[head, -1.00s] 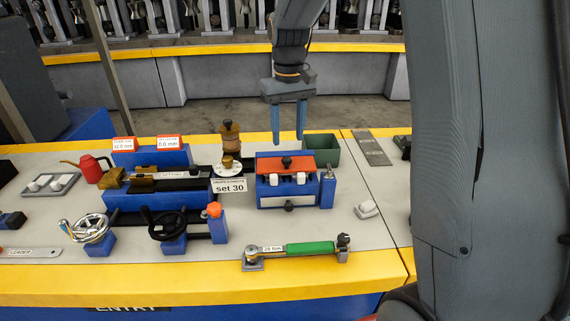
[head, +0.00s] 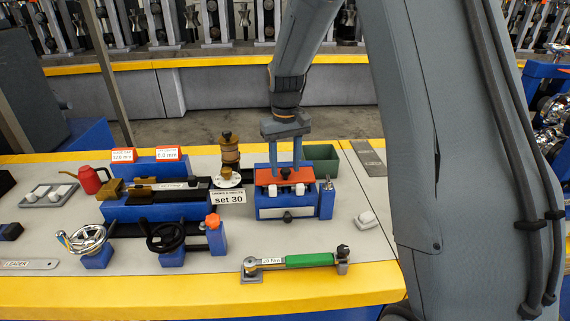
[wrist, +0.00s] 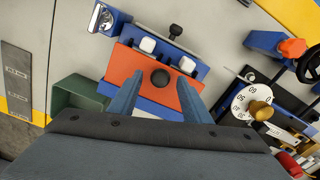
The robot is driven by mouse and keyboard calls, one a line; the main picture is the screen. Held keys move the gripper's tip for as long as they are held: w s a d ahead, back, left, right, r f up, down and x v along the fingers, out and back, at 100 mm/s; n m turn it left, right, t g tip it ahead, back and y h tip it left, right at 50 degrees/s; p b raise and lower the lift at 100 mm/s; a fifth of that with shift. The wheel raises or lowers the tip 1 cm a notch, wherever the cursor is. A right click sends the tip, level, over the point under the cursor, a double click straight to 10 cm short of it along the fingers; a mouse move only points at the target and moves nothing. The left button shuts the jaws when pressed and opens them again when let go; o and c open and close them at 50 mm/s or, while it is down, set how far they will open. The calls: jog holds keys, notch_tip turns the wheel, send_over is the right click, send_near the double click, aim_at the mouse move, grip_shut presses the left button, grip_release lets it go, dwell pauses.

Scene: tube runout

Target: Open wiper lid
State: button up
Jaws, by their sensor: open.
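The wiper box is blue with a red-orange lid (head: 265,177) lying flat on top and a white panel (head: 286,213) on its front. A dark round knob (wrist: 160,77) stands on the lid in the wrist view. Two white blocks (wrist: 148,45) show along the lid's edge. My gripper (head: 286,168) is above the lid, pointing down. Its two blue fingers (wrist: 153,98) are apart, one on each side of the knob with gaps between. In the head view the fingers hide the knob. I cannot tell whether the fingertips touch the lid.
A green bin (head: 322,158) stands behind the box on the right. A dial with a "set 30" sign (head: 228,197) is close on the left. A green-handled torque wrench (head: 310,260) lies in front. Handwheels (head: 165,235) stand at the front left.

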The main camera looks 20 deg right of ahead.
grip_shut()
jog(key=shift+r, duration=0.1)
